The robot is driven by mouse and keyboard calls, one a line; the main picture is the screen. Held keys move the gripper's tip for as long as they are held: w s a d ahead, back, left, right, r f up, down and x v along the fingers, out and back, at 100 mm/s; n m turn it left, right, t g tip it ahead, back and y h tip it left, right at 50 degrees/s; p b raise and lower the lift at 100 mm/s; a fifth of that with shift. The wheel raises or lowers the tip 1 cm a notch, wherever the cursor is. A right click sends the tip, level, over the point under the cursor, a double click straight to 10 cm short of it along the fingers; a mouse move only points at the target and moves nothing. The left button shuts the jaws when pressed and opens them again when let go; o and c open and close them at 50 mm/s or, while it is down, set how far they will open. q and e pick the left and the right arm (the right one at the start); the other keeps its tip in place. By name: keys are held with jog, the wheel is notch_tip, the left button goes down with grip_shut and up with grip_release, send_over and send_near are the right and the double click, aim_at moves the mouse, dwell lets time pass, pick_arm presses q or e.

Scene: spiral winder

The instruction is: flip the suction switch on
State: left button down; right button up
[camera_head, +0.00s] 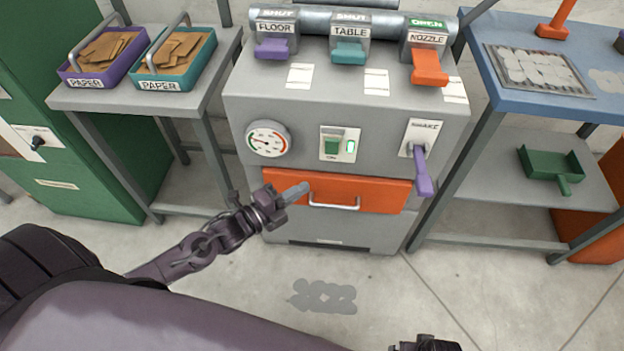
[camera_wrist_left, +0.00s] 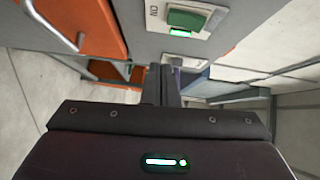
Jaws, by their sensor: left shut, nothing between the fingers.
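The suction switch (camera_head: 333,146) is a green rocker on a pale plate in the middle of the grey machine's front. "ON" is printed on the plate, and a small lamp (camera_head: 350,146) beside the rocker glows green. The switch also shows at the top of the left wrist view (camera_wrist_left: 187,18). My left gripper (camera_head: 304,188) is shut and empty, below and left of the switch, in front of the orange drawer. It is apart from the switch. A dark part at the bottom right edge of the head view may be my right gripper; its fingers are hidden.
The orange drawer (camera_head: 385,196) has a metal handle. A round gauge (camera_head: 268,139) is left of the switch, and a purple lever (camera_head: 422,172) hangs to its right. Floor, table and nozzle levers line the top. Side tables flank the machine; the floor in front is clear.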

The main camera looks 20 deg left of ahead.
pick_arm(q)
jog(key=shift+f+v, duration=0.1)
jog(key=shift+v, duration=0.65)
jog(key=shift+f+v, duration=0.15)
jog(key=shift+v, duration=0.6)
pick_arm(e)
jog(key=shift+s+d+f, duration=0.1)
jog(key=shift+s+f, duration=0.35)
jog(key=shift+f, duration=0.05)
